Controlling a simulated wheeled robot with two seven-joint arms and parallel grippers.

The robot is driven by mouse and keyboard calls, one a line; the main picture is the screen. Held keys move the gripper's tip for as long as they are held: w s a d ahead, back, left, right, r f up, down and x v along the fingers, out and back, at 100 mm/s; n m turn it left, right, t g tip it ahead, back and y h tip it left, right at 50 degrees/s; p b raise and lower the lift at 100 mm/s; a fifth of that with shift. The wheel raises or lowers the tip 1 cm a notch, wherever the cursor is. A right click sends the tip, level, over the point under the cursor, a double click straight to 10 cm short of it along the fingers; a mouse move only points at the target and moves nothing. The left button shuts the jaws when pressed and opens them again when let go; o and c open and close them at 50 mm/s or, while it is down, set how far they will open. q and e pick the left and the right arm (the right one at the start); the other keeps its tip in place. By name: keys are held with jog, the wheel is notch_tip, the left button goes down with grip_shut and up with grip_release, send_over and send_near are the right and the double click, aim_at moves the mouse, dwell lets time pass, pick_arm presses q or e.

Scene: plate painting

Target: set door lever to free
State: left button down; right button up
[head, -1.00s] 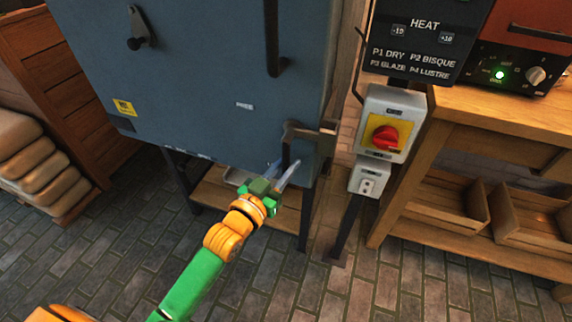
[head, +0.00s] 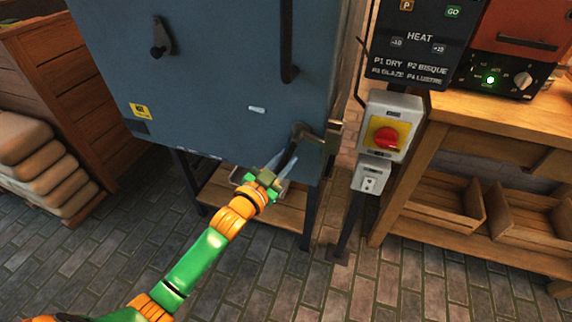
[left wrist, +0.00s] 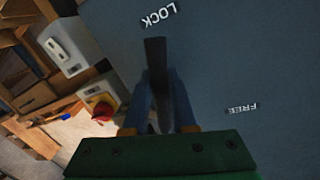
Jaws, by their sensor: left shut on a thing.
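The door lever (head: 291,151) is a dark handle low on the right side of the blue-grey kiln door (head: 215,70). It hangs downward, its lower end tilted to the left. My left gripper (head: 281,165) comes up from below and is shut on the lever. In the left wrist view the dark lever (left wrist: 157,80) stands between the two blue fingers. That view also shows the LOCK label (left wrist: 160,17) beyond the lever's end and the FREE label (left wrist: 241,108) off to the right. The FREE label (head: 257,110) is a small pale mark in the head view, up and left of the lever. My right gripper is out of view.
A grey and yellow switch box with a red knob (head: 386,137) stands right of the kiln, above a small socket box (head: 370,178). A wooden bench (head: 440,115) is further right. Stacked sacks (head: 40,165) lie at the left. The brick floor in front is clear.

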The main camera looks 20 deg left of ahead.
pick_arm(q)
jog(key=a+r+m+p, duration=0.1)
jog(key=m+p, duration=0.1)
jog(key=a+r+m+y+p, duration=0.1)
jog(key=m+p, duration=0.2)
jog(key=a+r+m+g+p, duration=0.1)
jog(key=a+r+m+p, duration=0.1)
jog(key=p, duration=0.1)
jog(key=shift+w+r+y, duration=0.1)
jog(key=shift+w+y, duration=0.05)
jog(key=shift+y, duration=0.25)
jog(key=r+m+p, duration=0.1)
jog(key=m+p, duration=0.1)
jog(key=m, duration=0.1)
jog(key=shift+a+r+y+p, duration=0.35)
jog(key=shift+r+y, duration=0.05)
jog(key=shift+a+r+m+y+p, duration=0.1)
jog(key=shift+r+m+y+p, duration=0.2)
jog(key=shift+r+m+p, duration=0.45)
jog(key=shift+f+m, duration=0.1)
jog(key=shift+m, duration=0.25)
jog(key=c, duration=0.7)
grip_release()
jog(key=shift+c, duration=0.2)
jog(key=s+r, duration=0.1)
jog(key=s, duration=0.6)
jog(key=shift+r+p, duration=0.15)
jog(key=shift+p, duration=0.15)
